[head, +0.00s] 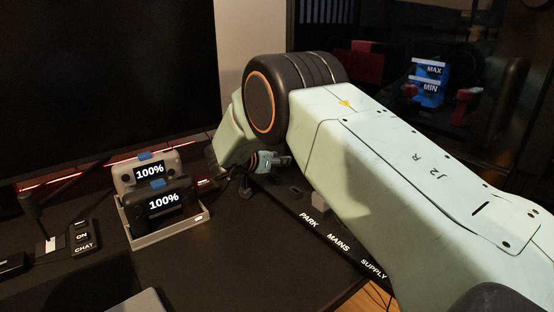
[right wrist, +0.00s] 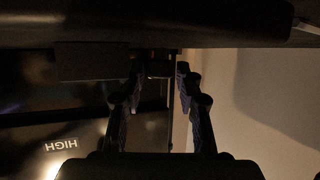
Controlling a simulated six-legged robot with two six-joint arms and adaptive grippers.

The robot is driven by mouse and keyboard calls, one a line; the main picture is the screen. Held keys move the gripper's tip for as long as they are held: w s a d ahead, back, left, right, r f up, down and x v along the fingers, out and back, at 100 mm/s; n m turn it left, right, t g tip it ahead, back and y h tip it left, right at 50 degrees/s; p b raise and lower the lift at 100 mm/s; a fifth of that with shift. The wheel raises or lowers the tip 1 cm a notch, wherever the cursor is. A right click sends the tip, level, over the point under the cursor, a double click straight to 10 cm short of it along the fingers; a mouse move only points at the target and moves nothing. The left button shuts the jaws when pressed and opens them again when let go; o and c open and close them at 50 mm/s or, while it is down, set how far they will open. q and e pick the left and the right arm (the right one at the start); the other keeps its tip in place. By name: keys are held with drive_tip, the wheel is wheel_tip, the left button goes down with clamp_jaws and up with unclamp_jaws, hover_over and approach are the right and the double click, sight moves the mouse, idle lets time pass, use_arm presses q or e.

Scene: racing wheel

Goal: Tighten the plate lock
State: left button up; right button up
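A small dark block with a faintly lit edge (right wrist: 158,69) shows between and just beyond the fingertips. I cannot tell whether it is the plate lock or whether the fingers touch it. In the head view my arm hides much of that area, and I cannot make out the plate lock. My left gripper is not in view.
A dark strip labelled PARK, MAINS, SUPPLY (head: 338,242) runs along the desk's right edge. Two controllers reading 100% stand in a pale dock (head: 172,236). A large dark monitor (head: 100,75) stands behind. A panel marked HIGH (right wrist: 90,150) lies left of my right fingers.

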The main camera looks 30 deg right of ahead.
clamp_jaws()
drive_tip(key=shift+w+r+m+g+h+p, duration=0.1)
drive_tip(key=shift+m+g+h+p, duration=0.2)
drive_tip(key=shift+m+g, duration=0.5)
drive_tip(key=shift+o, duration=2)
unclamp_jaws()
drive_tip(key=shift+a, duration=0.15)
